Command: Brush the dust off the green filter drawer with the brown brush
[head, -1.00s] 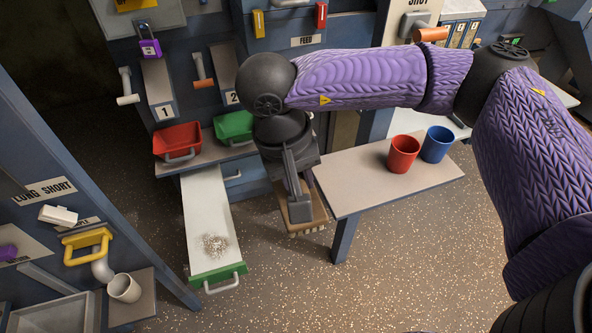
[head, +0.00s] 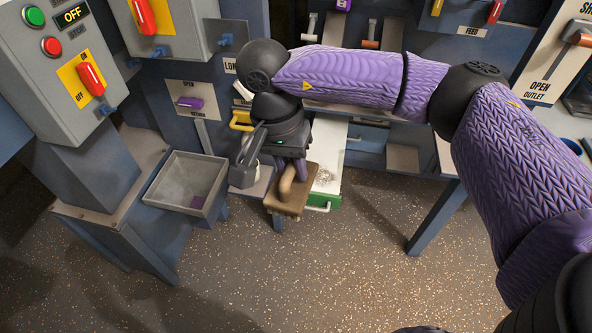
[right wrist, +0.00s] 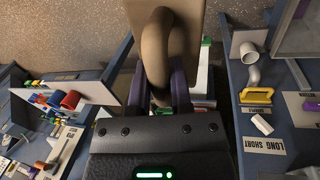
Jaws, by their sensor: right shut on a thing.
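The pulled-out filter drawer (head: 331,160) has a pale top and a green front (head: 324,200) with a light handle. A patch of grey dust (head: 324,177) lies on the pale surface near the front. My right gripper (head: 287,168) is shut on the looped handle of the brown brush (head: 292,201). In the head view the brush appears just left of the drawer's front and overlaps its edge; I cannot tell whether it touches. The right wrist view shows the brush (right wrist: 184,18) held by its handle between the fingers, with part of the drawer (right wrist: 204,72) behind. My left gripper is not in view.
A grey open tray (head: 188,180) stands left of the brush. A yellow handle (head: 241,120) sits behind my right gripper. The floor (head: 300,270) in front is clear.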

